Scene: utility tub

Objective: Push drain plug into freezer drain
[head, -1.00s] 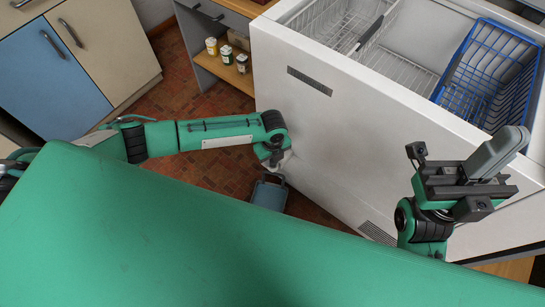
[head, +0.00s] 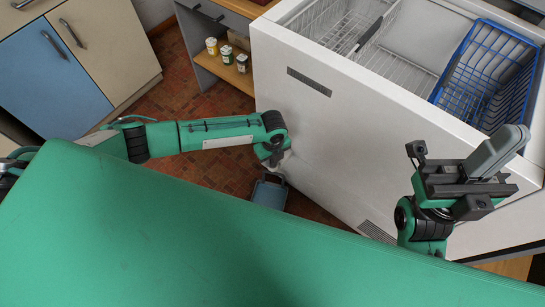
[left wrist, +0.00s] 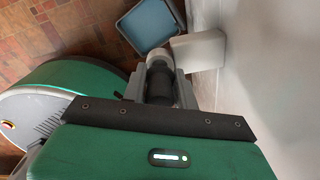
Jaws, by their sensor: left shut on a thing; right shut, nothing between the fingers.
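The white chest freezer (head: 335,125) stands with its lid side open, and my left gripper (head: 273,158) is low beside its front wall. In the left wrist view my left gripper (left wrist: 160,84) is shut on the drain plug (left wrist: 159,60), a short grey and dark cylinder. A white block (left wrist: 198,50), which looks like the freezer drain fitting, juts from the wall just right of the plug's end. I cannot tell whether they touch, and the drain opening is hidden. My right gripper (head: 488,162) is shut and empty, raised in front of the freezer at the right.
A blue tray (head: 269,194) lies on the brick-patterned floor below my left gripper; it also shows in the left wrist view (left wrist: 148,24). A blue basket (head: 487,75) and white wire baskets are inside the freezer. Jars stand on a shelf (head: 237,78) at the back.

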